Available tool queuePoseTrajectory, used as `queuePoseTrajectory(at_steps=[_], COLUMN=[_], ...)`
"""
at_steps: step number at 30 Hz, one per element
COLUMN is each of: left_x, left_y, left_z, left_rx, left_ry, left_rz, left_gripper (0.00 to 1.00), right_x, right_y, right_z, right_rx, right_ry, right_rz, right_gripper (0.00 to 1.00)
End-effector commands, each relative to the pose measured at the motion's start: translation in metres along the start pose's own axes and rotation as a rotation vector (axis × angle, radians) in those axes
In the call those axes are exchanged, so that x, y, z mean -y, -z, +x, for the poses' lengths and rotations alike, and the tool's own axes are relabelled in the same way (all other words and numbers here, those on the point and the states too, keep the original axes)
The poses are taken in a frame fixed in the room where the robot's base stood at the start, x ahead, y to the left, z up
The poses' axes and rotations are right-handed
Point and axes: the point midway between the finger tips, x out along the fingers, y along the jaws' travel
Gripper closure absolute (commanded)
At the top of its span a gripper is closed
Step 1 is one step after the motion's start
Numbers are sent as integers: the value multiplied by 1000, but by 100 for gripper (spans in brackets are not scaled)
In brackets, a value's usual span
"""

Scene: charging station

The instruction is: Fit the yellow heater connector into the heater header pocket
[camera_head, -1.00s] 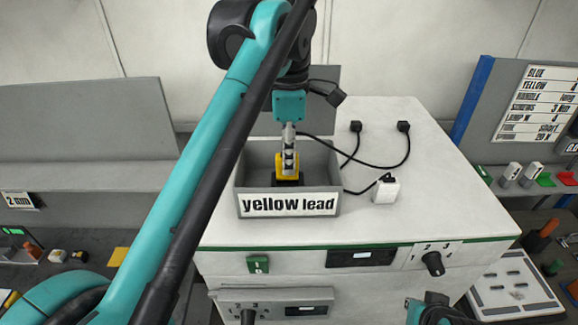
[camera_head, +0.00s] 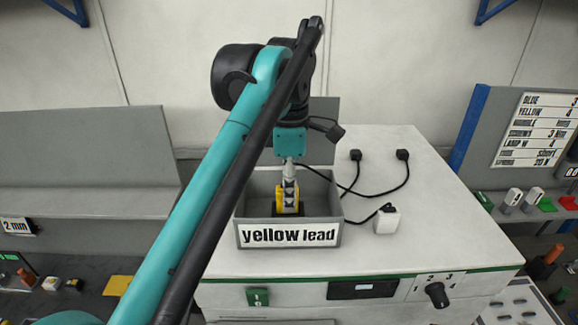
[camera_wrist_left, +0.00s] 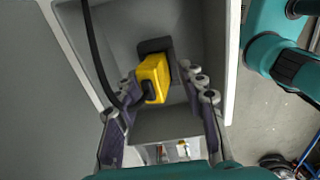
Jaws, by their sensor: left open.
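The yellow connector (camera_head: 281,197) stands inside a grey open box (camera_head: 254,208) labelled "yellow lead". In the left wrist view the connector (camera_wrist_left: 153,78) is a yellow block with a dark opening, set against a dark block (camera_wrist_left: 155,46). I cannot tell whether this dark block is the header pocket, or how deep the connector sits. My left gripper (camera_head: 289,211) reaches down into the box and partly covers the connector. In the wrist view its fingers (camera_wrist_left: 160,102) are apart, one on each side of the connector, with gaps visible. My right gripper is out of view.
Black leads with plugs (camera_head: 402,155) and a white block (camera_head: 387,221) lie right of the box on the white cabinet top (camera_head: 440,225). A black cable (camera_wrist_left: 95,55) runs beside the left finger in the wrist view. The box walls stand close around my gripper.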

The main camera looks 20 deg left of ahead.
Motion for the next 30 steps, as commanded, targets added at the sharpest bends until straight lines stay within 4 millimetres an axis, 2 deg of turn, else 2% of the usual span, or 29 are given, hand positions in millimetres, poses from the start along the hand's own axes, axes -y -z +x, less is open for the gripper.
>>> queuePoseTrajectory(at_steps=[9,15,20,30], left_x=[-1,0,0,0], left_y=[0,0,0,0], left_z=[-68,-95,-102,-102], left_rx=[0,0,0,0], left_ry=[0,0,0,0], left_rz=[0,0,0,0], left_gripper=[60,60,60,60], right_x=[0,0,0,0], right_y=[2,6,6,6], right_z=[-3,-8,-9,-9], right_rx=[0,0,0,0], right_ry=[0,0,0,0], right_rz=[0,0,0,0], right_gripper=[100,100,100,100])
